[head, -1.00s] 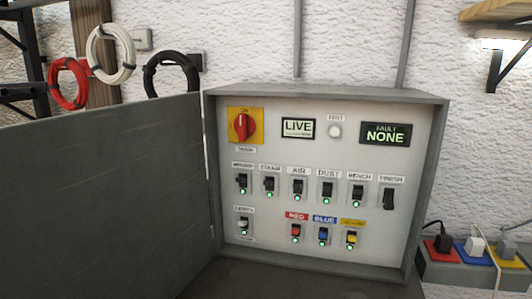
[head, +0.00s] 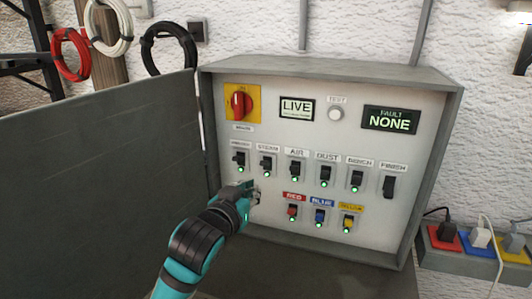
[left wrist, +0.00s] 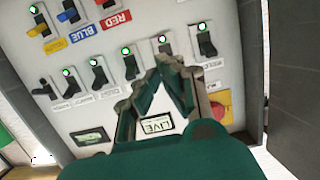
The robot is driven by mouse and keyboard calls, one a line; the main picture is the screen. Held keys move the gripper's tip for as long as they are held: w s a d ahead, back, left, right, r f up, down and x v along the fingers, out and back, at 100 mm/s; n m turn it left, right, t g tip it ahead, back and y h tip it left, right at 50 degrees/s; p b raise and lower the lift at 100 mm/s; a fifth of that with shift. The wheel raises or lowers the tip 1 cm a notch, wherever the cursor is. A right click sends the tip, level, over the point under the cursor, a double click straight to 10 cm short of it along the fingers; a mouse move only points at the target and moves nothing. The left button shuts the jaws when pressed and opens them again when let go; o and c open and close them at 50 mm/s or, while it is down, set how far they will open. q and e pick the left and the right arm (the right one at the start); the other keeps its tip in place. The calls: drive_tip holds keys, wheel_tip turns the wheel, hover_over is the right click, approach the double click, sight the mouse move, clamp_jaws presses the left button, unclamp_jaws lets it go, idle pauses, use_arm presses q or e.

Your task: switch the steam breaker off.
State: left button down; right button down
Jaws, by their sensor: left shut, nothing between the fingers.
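The steam breaker (head: 267,163) is a small black lever under the STEAM label, second from left in the upper breaker row. Its green light is lit. My left gripper (head: 254,193) comes from below and is just below that breaker, in front of the panel. It is shut and empty. In the left wrist view, which is upside down, the steam breaker (left wrist: 166,47) shows just beyond the closed fingertips (left wrist: 168,62). I cannot tell whether they touch it. My right gripper is not in view.
Other breakers stand close on both sides, including the air breaker (head: 296,168). The red rotary switch (head: 239,103) is above. The fault display (head: 390,120) reads NONE. The open cabinet door (head: 100,185) blocks the left side. Sockets (head: 445,238) are at the right.

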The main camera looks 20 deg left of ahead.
use_arm(q)
drive_tip(key=t, duration=0.1)
approach(265, 163)
drive_tip(key=r, duration=0.2)
drive_tip(key=shift+s+d+r, duration=0.15)
drive_tip(key=shift+r, duration=0.2)
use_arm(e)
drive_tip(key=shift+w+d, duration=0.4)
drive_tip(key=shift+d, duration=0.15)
